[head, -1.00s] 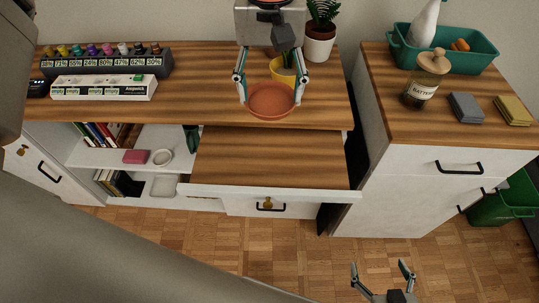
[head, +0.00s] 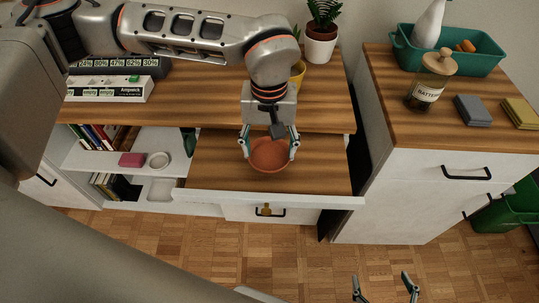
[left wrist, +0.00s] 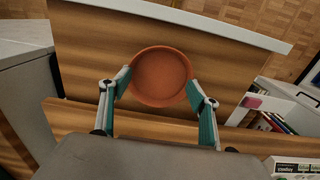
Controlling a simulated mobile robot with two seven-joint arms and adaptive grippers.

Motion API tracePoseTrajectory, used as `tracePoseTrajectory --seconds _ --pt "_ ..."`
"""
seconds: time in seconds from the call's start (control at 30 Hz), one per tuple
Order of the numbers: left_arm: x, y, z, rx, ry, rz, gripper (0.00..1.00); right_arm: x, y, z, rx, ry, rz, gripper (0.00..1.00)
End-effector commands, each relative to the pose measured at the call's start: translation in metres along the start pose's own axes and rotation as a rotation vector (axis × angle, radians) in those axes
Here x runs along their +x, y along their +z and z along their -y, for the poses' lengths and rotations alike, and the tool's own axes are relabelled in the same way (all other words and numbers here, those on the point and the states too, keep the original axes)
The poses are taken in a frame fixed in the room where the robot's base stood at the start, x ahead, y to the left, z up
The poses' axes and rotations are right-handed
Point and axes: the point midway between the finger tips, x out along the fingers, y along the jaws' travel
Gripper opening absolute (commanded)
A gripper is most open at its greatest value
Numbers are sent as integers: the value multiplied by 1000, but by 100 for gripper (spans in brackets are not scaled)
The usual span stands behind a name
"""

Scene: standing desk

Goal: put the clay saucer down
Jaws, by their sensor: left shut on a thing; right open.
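The clay saucer (head: 269,154) is a round, reddish-brown shallow dish. My left gripper (head: 269,146) is shut on it, with one finger at each side of its rim. In the head view it is over the lower wooden board at the front of the desk (head: 220,170). The left wrist view shows the saucer (left wrist: 161,76) between the two fingertips (left wrist: 160,88), with the lower board under it. I cannot tell whether its base touches the board. My right gripper (head: 384,288) is open and empty, low over the parquet floor at the bottom edge.
The lower board is otherwise bare. A cabinet (head: 440,125) with a battery jar (head: 430,82) stands at right. Open shelves (head: 125,168) are at left.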

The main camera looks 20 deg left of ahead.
Motion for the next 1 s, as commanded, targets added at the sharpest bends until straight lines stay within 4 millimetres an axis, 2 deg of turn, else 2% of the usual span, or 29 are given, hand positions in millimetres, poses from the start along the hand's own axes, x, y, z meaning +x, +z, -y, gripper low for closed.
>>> tracePoseTrajectory --seconds 0.1,0.2,0.6,0.63,0.7,1.0 --pt "22 1 0 0 -3 7 38 2 8 2 -1 -2 10 82" --pt "32 1 0 0 -1 5 38 2 10 2 -2 -2 13 82" --pt "35 0 0 0 -1 2 38 2 9 1 -4 0 11 82" --pt "35 0 0 0 -1 2 66 2 8 1 -4 0 11 82" --pt "35 0 0 0 -1 2 78 2 8 1 -4 0 11 82" --pt "34 0 0 0 -1 2 78 2 8 0 -3 0 10 82"
